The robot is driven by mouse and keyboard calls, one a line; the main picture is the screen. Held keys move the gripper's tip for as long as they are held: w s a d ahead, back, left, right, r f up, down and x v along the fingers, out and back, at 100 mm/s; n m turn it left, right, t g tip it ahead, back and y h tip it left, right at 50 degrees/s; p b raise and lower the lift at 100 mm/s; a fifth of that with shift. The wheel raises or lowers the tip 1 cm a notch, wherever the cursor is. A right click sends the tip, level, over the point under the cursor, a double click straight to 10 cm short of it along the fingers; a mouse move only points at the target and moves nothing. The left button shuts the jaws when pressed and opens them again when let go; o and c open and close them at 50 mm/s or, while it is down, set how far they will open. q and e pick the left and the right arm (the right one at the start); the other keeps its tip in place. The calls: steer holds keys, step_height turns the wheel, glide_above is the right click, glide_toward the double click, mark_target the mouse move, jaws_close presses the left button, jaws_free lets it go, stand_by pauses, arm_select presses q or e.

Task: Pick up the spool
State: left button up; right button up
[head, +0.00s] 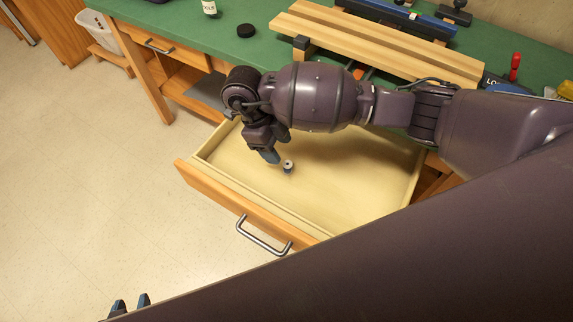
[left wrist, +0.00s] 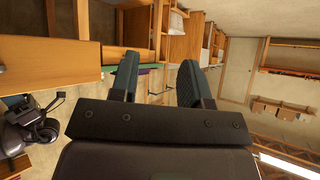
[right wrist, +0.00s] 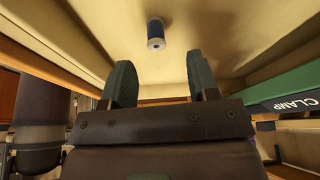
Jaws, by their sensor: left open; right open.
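The spool (head: 287,167) is small and blue-grey with a pale end, and stands on the floor of the open drawer (head: 345,185). It also shows in the right wrist view (right wrist: 156,34), ahead of the fingertips and between their lines. My right gripper (head: 270,153) reaches down into the drawer just left of the spool in the head view. It is open and empty, its fingers apart in the right wrist view (right wrist: 161,75), not around the spool. My left gripper (head: 130,304) is open and empty at the bottom left of the head view, away from the drawer.
The drawer's wooden front (head: 230,212) with a metal handle (head: 263,238) and its side walls surround the spool. The green bench top (head: 180,22) lies above, with a wooden vise (head: 375,42) and a black puck (head: 246,30). The drawer's right part is bare.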

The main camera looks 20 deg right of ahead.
mark_target(287, 164)
steer(key=x, duration=0.4)
steer(key=b+x, duration=0.1)
steer(key=x, duration=0.1)
steer(key=shift+s+f, duration=0.2)
steer(key=shift+s, duration=0.15)
steer(key=c, duration=1)
